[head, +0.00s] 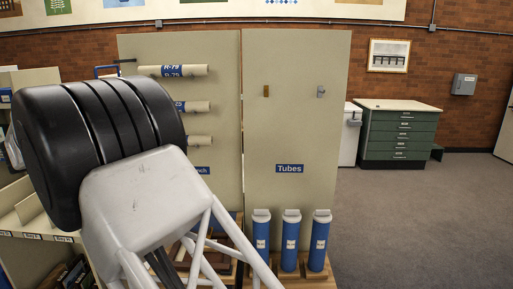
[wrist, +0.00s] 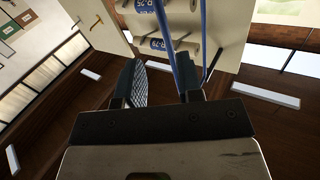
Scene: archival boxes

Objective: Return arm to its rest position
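My gripper (wrist: 160,68) shows in the wrist view with its two dark fingers apart. No object shows clasped between them. Rolled tubes with blue labels (wrist: 163,44) lie beyond the fingertips in that view. Thin blue bars (wrist: 172,40) run down close to the right finger; I cannot tell whether they touch it. In the head view my arm's large black and grey link fills the left side, and the gripper itself is hidden.
A beige panel rack (head: 290,120) holds white rolls (head: 185,107) on pegs. Several blue tubes (head: 291,240) stand upright at its foot. A green drawer cabinet (head: 398,135) stands at the back right. Shelving (head: 40,215) is at left. Carpet (head: 430,230) at right is clear.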

